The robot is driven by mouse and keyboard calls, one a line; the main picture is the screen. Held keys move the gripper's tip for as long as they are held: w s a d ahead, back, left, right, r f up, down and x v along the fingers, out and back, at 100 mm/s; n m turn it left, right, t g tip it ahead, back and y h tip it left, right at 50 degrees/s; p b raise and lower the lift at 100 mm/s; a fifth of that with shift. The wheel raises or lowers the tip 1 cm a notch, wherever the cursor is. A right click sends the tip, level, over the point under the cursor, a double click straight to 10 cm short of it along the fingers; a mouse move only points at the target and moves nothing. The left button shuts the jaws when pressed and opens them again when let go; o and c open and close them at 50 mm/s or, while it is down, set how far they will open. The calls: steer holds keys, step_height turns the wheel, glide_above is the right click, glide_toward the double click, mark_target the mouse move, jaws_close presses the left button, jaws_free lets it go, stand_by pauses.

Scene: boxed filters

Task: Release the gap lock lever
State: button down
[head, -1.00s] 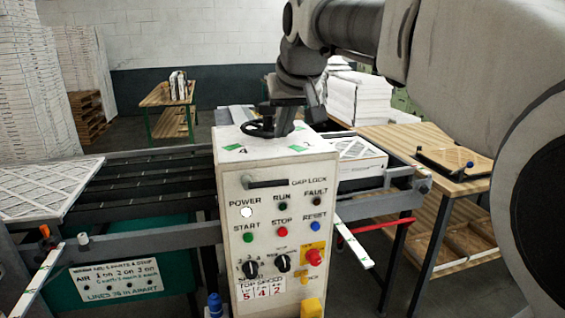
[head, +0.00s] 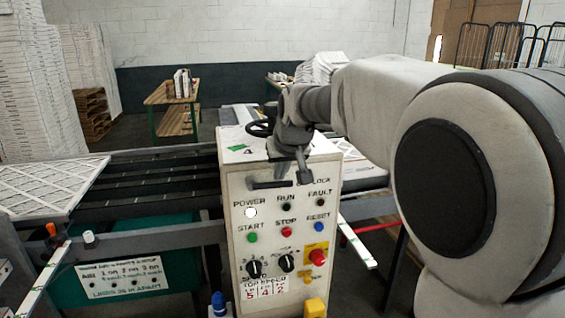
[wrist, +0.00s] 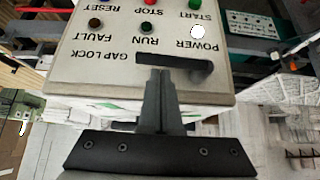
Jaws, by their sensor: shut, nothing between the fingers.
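The gap lock lever (head: 270,184) is a black bar lying about horizontal near the top of the white control box's front panel (head: 238,231). It also shows in the wrist view (wrist: 190,65), which sees the panel upside down. My gripper (head: 304,179) points down in front of the panel, at the lever's right end in the head view, partly covering it and the GAP LOCK label. In the wrist view my gripper (wrist: 160,73) is shut and empty, its fingertips close to the lever's free end. I cannot tell whether they touch it.
Below the lever are a white power light (head: 251,212), a green start button (head: 252,238), a red stop button (head: 286,232) and a blue reset button (head: 319,227). A black handwheel (head: 260,128) sits on top of the box. Conveyor rails (head: 140,240) flank it.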

stand_by(0.4)
steer(key=shift+d+f+y+b, duration=0.2)
steer(key=shift+y+b, duration=0.1)
steer(key=shift+b, duration=0.15)
